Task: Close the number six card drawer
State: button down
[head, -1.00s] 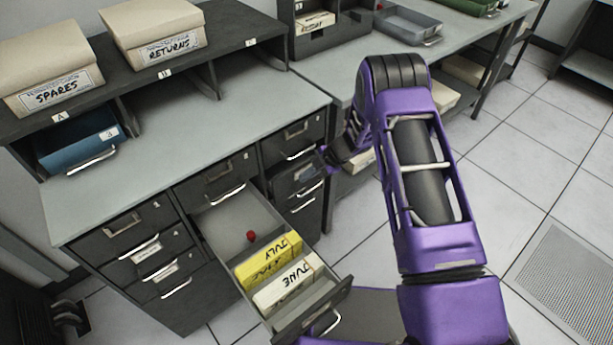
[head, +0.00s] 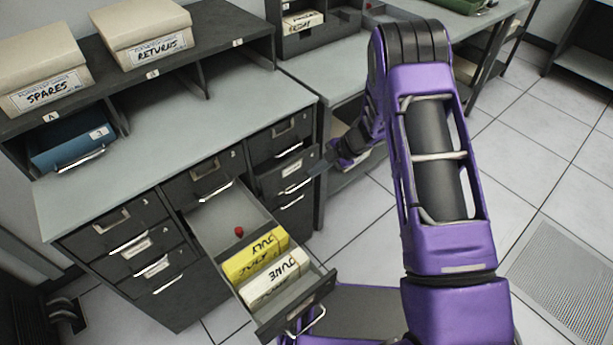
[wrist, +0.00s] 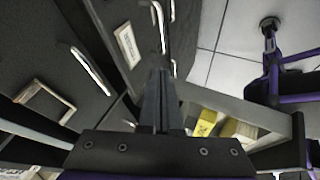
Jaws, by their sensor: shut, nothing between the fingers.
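The dark cabinet's middle column has an open drawer (head: 320,288), pulled far out. It holds a yellow JULY card block (head: 256,256), a white JUNE card block (head: 275,278) and a small red object (head: 239,231). My gripper (head: 322,168) is shut and empty, close to the right column's middle drawer (head: 283,177). I cannot tell whether it touches that drawer. In the wrist view the shut fingers (wrist: 160,100) point at drawer fronts with a label and bright handles, and the yellow block (wrist: 205,123) shows to the right. The number six is not legible on any drawer.
The left column's drawers (head: 135,250) look shut. The grey worktop (head: 150,150) is mostly clear. Tiled floor (head: 530,140) lies open at right.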

jog(key=v, duration=0.2)
jog(key=m+t+y+b, duration=0.3)
jog(key=m+t+b, duration=0.7)
jog(key=m, duration=2.5)
send_near(280, 179)
jog(key=b+x, duration=0.1)
jog(key=x, duration=0.4)
jog(key=shift+d+f, duration=0.1)
jog(key=shift+f, duration=0.1)
jog(key=shift+w+a+g, duration=0.3)
jog(key=shift+w+a, duration=0.2)
jog(key=shift+w, duration=0.1)
